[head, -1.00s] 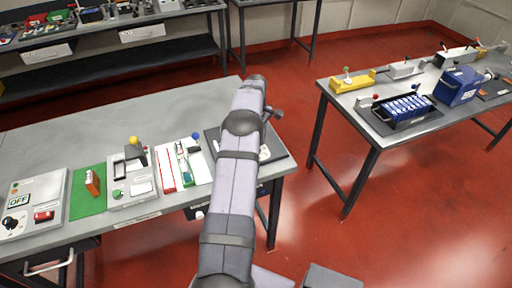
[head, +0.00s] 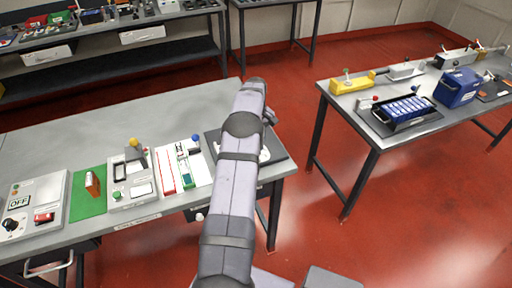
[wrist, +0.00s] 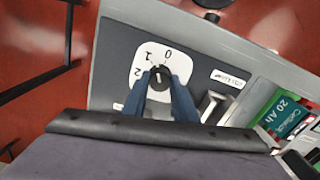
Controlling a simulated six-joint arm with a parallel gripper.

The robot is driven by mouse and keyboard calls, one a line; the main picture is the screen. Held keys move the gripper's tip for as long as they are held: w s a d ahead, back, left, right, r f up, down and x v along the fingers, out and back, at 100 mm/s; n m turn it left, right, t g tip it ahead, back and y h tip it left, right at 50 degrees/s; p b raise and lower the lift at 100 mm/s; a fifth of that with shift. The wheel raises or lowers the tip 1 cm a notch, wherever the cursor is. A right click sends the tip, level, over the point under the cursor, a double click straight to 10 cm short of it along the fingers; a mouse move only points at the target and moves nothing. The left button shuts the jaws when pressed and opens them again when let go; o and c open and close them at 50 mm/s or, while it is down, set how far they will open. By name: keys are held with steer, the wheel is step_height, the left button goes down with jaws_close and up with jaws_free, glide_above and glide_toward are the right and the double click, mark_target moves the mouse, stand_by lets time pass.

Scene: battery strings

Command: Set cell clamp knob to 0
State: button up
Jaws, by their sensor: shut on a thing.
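The cell clamp knob (wrist: 159,84) is a round black knob on a white dial plate (wrist: 142,62) in the wrist view. The plate carries the numbers 0, 1 and 2, with 0 at the top. My gripper (wrist: 160,76) has its two blue fingers shut on the knob, one on each side. A small pale mark shows on the knob, but I cannot tell for sure which number it points to. In the head view my own arm hides the knob and the fingers.
In the head view the dark mat (head: 278,153) is at the bench's right end. A blue-knobbed fixture (head: 195,139) and a green mat (head: 90,205) are to the left.

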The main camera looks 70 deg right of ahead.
steer(key=shift+m, duration=1)
steer(key=m, duration=0.4)
steer(key=o, duration=0.9)
steer(key=shift+r, duration=0.15)
steer(key=shift+r+p, duration=1.3)
steer(key=shift+r, duration=0.35)
